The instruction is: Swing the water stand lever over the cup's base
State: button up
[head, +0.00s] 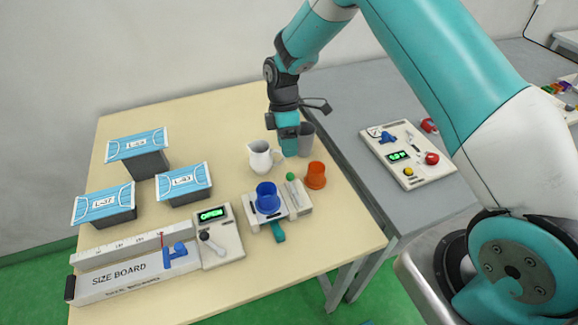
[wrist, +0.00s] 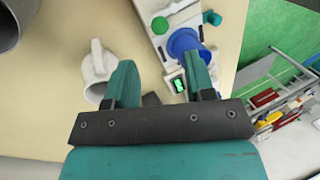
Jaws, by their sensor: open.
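The water stand (head: 251,223) is a small white block on the tan table. A blue cup (head: 267,199) stands upside down on it, also seen in the wrist view (wrist: 184,41). A lever with a green knob (head: 290,177) lies on its right part, beside the cup; the knob shows in the wrist view (wrist: 160,25). A teal tab (head: 278,231) sticks out at the stand's front. My gripper (head: 289,151) is open and empty, behind the stand, between the white pitcher (head: 262,158) and a grey cup (head: 306,140). In the wrist view my gripper (wrist: 161,82) has its fingers apart.
An orange cup (head: 316,176) stands right of the stand. A device with a green display (head: 222,236) and a size board (head: 130,276) are left. Several mask-topped blocks (head: 184,185) stand at the table's left. A grey table (head: 350,100) with a control panel (head: 408,155) is right.

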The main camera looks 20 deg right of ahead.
aim_at(295, 189)
jog(key=p+x, duration=0.2)
jog(key=x, duration=0.6)
jog(key=shift+c, duration=0.4)
jog(key=c, duration=0.8)
